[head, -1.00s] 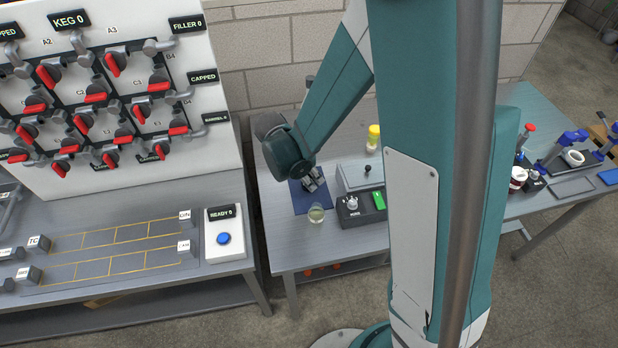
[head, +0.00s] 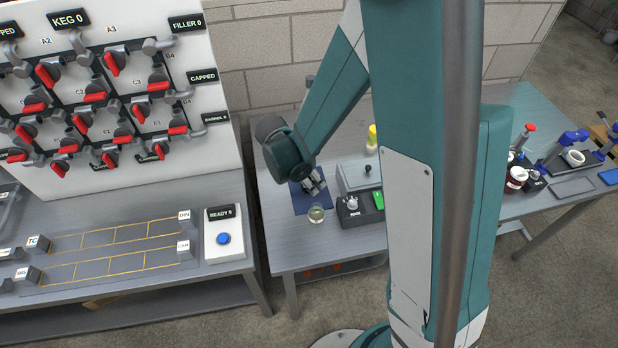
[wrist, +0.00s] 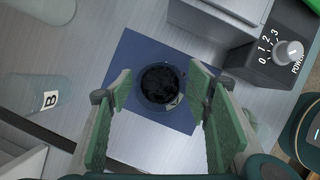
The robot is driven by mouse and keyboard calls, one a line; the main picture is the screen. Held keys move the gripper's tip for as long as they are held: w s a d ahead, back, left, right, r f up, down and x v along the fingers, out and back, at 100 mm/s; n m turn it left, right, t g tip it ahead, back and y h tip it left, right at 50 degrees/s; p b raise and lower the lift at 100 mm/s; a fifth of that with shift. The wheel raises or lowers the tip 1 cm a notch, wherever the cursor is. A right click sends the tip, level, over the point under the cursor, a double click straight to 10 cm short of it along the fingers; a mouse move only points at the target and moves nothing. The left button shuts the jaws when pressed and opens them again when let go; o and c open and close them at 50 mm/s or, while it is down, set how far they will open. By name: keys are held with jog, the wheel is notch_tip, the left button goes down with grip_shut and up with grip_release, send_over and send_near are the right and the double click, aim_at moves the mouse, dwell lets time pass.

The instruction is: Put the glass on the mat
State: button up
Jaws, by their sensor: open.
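The glass (head: 316,215) is small and clear with a pale greenish tint. In the head view it stands upright by the front edge of the dark blue mat (head: 298,204); I cannot tell whether its base rests on the mat or just off it. My gripper (head: 317,190) points down above the mat and appears just behind the glass. In the wrist view a round, dark-centred rim, seemingly the glass (wrist: 161,86), shows against the mat (wrist: 118,100) between my spread fingers (wrist: 165,100). No finger visibly touches it. The right finger hides part of the mat.
A black and grey control box (head: 350,213) with a POWER knob stands right of the mat. A yellow-capped bottle (head: 372,140) is behind it. A button panel (head: 224,240) and a valve board stand to the left. The table front, left of the glass, is clear.

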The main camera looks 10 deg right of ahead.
jog(key=shift+r, duration=0.1)
jog(key=p+v, duration=0.1)
jog(key=v, duration=1.1)
jog(key=shift+p, duration=0.35)
jog(key=shift+s, duration=0.1)
dwell(0.5)
jog(key=s+d+r+m+t+y, duration=0.2)
jog(key=s+d+r+m, duration=0.3)
jog(key=s+r+m, duration=0.3)
jog(key=s+d+r+m+t+y, duration=0.2)
jog(key=s+d+r+m, duration=0.4)
jog(key=m, duration=0.8)
jog(key=s+r+t, duration=0.1)
jog(key=s+r, duration=0.2)
jog(key=r, duration=0.1)
jog(key=shift+s+d+t, duration=0.3)
jog(key=shift+s, duration=0.05)
